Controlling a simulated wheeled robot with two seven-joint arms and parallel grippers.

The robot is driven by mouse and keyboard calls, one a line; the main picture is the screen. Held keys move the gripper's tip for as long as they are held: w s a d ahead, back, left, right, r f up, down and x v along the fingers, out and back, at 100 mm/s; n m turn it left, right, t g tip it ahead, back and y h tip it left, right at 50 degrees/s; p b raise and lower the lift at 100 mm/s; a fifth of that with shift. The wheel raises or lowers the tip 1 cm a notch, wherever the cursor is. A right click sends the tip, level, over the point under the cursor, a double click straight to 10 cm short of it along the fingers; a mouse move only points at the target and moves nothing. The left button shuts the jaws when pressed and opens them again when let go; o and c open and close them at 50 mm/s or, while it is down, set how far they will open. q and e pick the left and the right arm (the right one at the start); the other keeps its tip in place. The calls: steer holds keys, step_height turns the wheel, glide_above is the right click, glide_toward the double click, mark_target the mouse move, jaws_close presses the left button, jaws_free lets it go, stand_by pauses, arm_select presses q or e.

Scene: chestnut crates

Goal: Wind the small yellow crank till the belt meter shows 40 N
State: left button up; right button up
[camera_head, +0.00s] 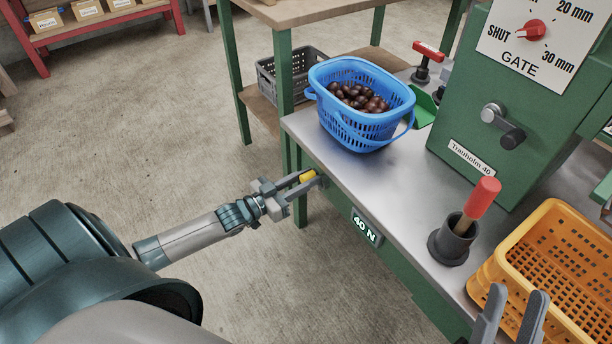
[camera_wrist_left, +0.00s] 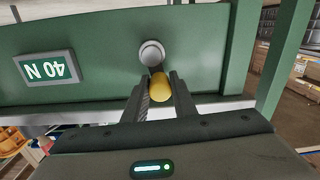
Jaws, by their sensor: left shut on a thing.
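The small yellow crank (camera_head: 307,175) sticks out from the green side of the bench, near its left end. In the left wrist view its yellow handle (camera_wrist_left: 160,84) sits between the fingers, just below a round grey hub (camera_wrist_left: 152,54). My left gripper (camera_head: 297,184) is shut on the yellow handle; it also shows in the left wrist view (camera_wrist_left: 160,92). The belt meter (camera_head: 366,227) on the bench side reads 40 N, and it reads 40 N upside down in the left wrist view (camera_wrist_left: 47,68). My right gripper (camera_head: 512,316) shows two separated fingers at the bottom right, with nothing between them.
A blue basket of chestnuts (camera_head: 335,72) stands on the bench top. A green machine (camera_head: 470,115) with a gate dial (camera_head: 533,30) stands behind. A red-handled tool (camera_head: 481,198) stands in a dark cup, beside an orange crate (camera_head: 545,215).

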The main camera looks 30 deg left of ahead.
arm_select(q)
steer(key=shift+s+d+r+m+p, duration=0.15)
steer(key=shift+d+m+p, duration=0.2)
steer(key=shift+m+p, duration=0.75)
arm_select(e)
step_height(320, 180, down, 6)
steer(key=a+g, duration=0.2)
steer(key=g, duration=0.2)
steer(key=shift+w+a+h, duration=0.25)
steer(key=shift+w+h, duration=0.05)
steer(key=shift+w, duration=0.05)
arm_select(q)
steer(key=o, duration=1)
steer(key=shift+o, duration=0.2)
arm_select(e)
steer(key=shift+r, duration=0.1)
arm_select(q)
steer(key=shift+s, duration=0.1)
steer(key=p+v, duration=0.2)
steer(key=v, duration=1.5)
steer(key=shift+f, duration=0.2)
arm_select(e)
step_height(320, 180, down, 8)
steer(key=w+g+h, duration=0.1)
steer(key=w+g, duration=0.2)
steer(key=g, duration=0.2)
steer(key=shift+d+h, duration=0.35)
steer(key=shift+h, duration=0.05)
